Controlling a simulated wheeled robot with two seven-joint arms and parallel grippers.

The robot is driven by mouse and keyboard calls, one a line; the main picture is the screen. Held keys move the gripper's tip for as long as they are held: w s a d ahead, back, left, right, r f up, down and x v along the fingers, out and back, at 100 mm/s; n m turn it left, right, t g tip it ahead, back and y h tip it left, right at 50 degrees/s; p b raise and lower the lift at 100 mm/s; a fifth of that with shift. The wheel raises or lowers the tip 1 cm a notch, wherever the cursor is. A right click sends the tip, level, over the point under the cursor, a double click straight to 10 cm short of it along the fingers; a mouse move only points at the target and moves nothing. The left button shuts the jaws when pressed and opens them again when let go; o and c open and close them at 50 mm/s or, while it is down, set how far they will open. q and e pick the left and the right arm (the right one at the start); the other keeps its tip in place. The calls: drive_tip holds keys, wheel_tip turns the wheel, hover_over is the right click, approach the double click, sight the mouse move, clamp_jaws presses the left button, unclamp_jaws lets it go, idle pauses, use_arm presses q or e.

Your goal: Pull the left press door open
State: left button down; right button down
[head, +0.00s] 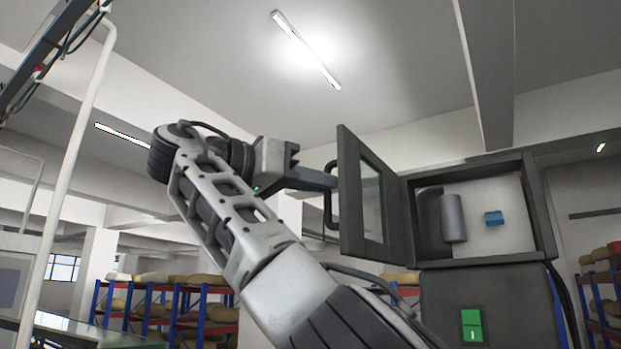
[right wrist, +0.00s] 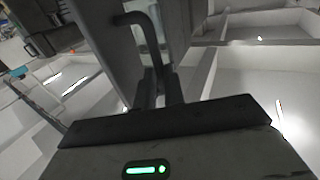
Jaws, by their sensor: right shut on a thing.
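The left press door (head: 352,220) is a dark framed panel with a window. It stands swung open to the left of the press box (head: 545,215), hinged at the box's left edge. My right gripper (head: 328,184) is shut on the dark door handle (head: 328,215) on the door's outer face. In the right wrist view the handle (right wrist: 150,40) runs down between the fingers (right wrist: 160,92). Inside the open box are a grey cylinder (head: 453,218) and a small blue block (head: 494,218). My left gripper is not in view.
Below the box is a dark cabinet with a green switch (head: 472,325). Blue and orange shelving (head: 160,312) with pale sacks stands behind. A white pole (head: 75,150) rises at the left. The space between the pole and my right arm looks free.

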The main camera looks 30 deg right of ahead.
drive_tip(key=shift+d, duration=0.35)
drive_tip(key=c, duration=1.8)
unclamp_jaws()
drive_tip(key=shift+c, duration=0.2)
drive_tip(key=o, duration=0.3)
drive_tip(key=shift+d, duration=0.3)
drive_tip(key=shift+o, duration=0.2)
drive_tip(key=shift+w+d+f, duration=0.1)
drive_tip(key=shift+d+f, duration=0.05)
drive_tip(key=shift+d, duration=0.15)
drive_tip(key=shift+a, duration=0.5)
